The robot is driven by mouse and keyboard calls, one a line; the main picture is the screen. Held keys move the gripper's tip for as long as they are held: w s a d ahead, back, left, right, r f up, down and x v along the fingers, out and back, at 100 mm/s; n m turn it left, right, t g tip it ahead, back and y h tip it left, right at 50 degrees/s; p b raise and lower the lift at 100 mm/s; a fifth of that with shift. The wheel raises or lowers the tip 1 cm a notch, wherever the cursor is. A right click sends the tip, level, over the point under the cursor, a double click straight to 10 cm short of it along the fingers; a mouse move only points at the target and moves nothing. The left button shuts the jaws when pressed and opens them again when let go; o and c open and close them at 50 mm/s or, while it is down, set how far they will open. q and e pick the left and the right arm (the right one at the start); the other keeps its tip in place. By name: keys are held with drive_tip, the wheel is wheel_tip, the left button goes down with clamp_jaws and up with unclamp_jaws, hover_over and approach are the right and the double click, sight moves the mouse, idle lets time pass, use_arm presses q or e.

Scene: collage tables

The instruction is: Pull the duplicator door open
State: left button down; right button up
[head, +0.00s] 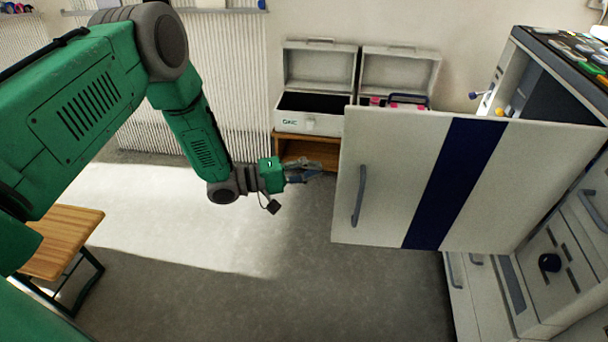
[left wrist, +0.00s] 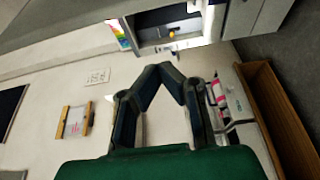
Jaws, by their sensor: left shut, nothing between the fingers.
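The duplicator door (head: 400,180) is a pale panel with a dark blue vertical stripe and a grey bar handle (head: 358,196) near its left edge. It stands swung out from the duplicator (head: 560,85), and part of the dark inside shows above it. My left gripper (head: 318,170) is shut and empty, a little left of the door and apart from the handle. In the left wrist view its fingers (left wrist: 160,72) meet at the tips, with the duplicator's opening (left wrist: 170,25) beyond them. My right gripper is not in view.
Two open white cases (head: 310,122) stand on a wooden stand (head: 310,150) against the back wall. A wooden bench (head: 62,240) is at the left. A grey cabinet with drawers (head: 560,265) is at the right. The floor (head: 290,285) in the middle is clear.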

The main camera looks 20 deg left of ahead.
use_arm(q)
drive_tip(key=shift+s+d+b, duration=0.2)
drive_tip(key=shift+s+d, duration=0.05)
drive_tip(key=shift+d, duration=1)
drive_tip(key=shift+s+d+b, duration=0.2)
drive_tip(key=shift+d, duration=1)
